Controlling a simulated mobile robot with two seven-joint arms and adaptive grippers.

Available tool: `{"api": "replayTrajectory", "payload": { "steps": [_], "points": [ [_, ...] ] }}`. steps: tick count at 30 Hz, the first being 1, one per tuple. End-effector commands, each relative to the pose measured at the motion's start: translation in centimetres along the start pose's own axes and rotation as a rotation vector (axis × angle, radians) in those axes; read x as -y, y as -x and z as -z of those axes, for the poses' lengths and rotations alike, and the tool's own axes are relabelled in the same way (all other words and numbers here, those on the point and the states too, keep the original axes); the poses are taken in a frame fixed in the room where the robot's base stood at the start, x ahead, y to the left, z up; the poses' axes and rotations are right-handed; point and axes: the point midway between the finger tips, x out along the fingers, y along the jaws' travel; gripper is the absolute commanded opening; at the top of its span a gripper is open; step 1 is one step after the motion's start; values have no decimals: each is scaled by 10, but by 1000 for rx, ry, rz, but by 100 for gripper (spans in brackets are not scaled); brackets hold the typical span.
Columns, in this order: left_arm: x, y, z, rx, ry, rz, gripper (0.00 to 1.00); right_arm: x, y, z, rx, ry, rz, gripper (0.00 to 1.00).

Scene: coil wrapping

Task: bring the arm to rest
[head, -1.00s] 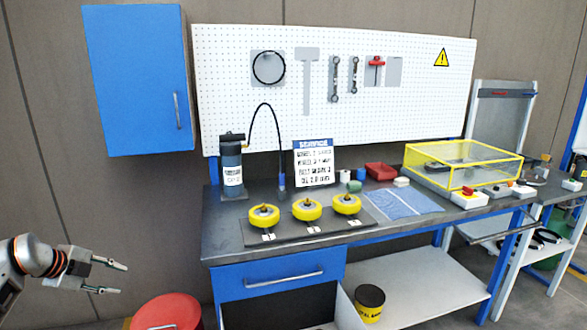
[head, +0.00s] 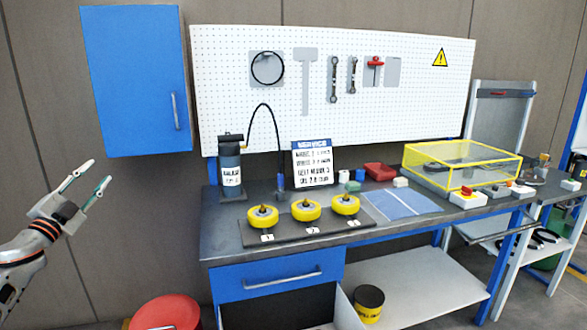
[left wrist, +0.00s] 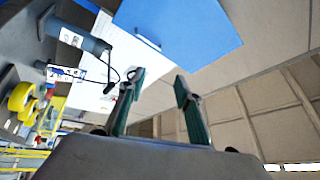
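My left gripper (head: 97,178) is at the left of the head view, raised in front of the wall and below the blue wall cabinet (head: 137,82). Its two fingers are spread apart with nothing between them. In the left wrist view the fingers (left wrist: 158,92) are also apart and empty, with the blue cabinet (left wrist: 180,38) beyond them. The gripper is clear of the workbench (head: 222,225), well to its left. My right gripper shows in neither view.
Several yellow wheels (head: 306,211) sit on a dark board on the bench. A grease canister (head: 230,165) with a hose stands behind them. A yellow-framed clear case (head: 462,165) is at the right. A red drum lid (head: 167,312) is on the floor near my left arm.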

Motion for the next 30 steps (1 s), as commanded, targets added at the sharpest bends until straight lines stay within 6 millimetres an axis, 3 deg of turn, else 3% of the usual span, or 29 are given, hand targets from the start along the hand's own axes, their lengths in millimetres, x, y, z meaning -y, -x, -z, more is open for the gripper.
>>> {"api": "replayTrajectory", "payload": {
  "steps": [3, 6, 15, 23, 26, 30],
  "points": [
    [13, 3, -33, 131, 68, 59, 34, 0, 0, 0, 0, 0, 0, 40],
    [15, 8, -60, 236, 122, 75, 34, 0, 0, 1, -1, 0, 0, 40],
    [-12, 28, -115, 478, 254, 13, 34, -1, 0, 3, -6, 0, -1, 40],
    [-129, 69, -89, 473, 310, -123, 34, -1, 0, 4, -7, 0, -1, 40],
    [-179, 94, -75, 473, 340, -183, 34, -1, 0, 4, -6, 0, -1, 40],
    [-255, 142, -48, 479, 398, -278, 34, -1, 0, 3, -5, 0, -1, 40]
  ]
}}
